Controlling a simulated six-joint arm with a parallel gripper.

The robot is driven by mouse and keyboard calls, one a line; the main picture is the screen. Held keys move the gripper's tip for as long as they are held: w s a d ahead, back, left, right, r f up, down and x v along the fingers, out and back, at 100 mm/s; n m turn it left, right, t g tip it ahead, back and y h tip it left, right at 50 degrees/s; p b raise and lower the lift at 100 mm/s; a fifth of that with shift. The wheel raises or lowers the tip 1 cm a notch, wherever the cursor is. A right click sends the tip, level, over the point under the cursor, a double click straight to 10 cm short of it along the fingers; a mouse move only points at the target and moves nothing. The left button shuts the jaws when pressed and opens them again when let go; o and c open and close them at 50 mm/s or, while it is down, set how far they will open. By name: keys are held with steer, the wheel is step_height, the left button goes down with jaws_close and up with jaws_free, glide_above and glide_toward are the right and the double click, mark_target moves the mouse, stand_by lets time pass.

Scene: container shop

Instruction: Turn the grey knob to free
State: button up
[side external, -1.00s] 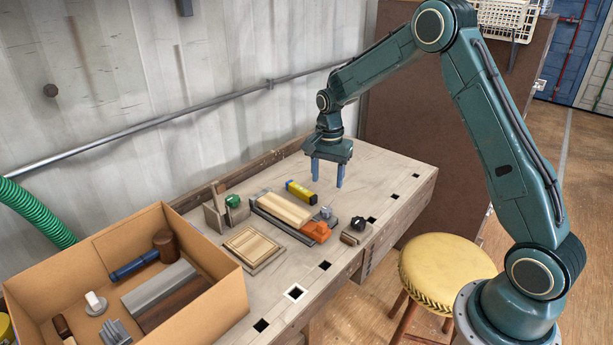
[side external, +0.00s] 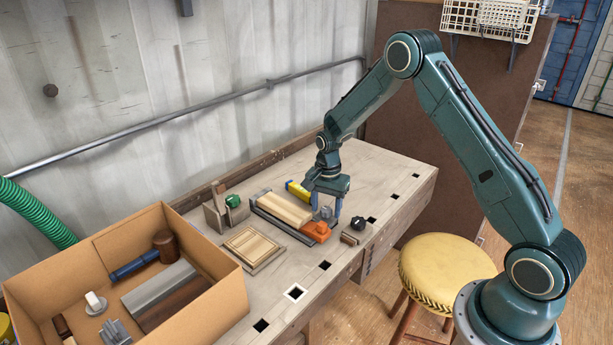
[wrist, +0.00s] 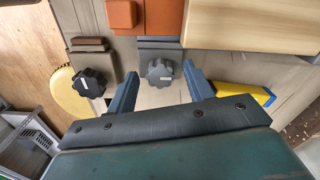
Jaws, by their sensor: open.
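The grey knob (wrist: 159,72) has a lobed rim and a pale mark, whose exact setting I cannot read. In the wrist view it lies between the fingertips of my open gripper (wrist: 159,69), with a gap visible on each side. In the side view my gripper (side external: 326,208) points down over the grey knob (side external: 325,213), which the fingers partly hide. The knob sits at the end of a grey clamp fixture with an orange block (side external: 316,231) and a wooden board (side external: 283,208).
A black knob (side external: 358,223) on a small block stands close by on the right. A yellow and blue item (side external: 297,190) lies behind the board. A green knob (side external: 233,201) is farther left. A wooden panel (side external: 254,246) and a cardboard box (side external: 200,311) are at the front left.

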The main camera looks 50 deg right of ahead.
steer(key=c, duration=1)
steer(key=shift+n, duration=0.4)
steer(key=n, duration=1.2)
steer(key=shift+n, duration=0.3)
steer(key=n, duration=0.4)
steer(key=shift+d+n, duration=0.1)
steer(key=shift+n, duration=0.2)
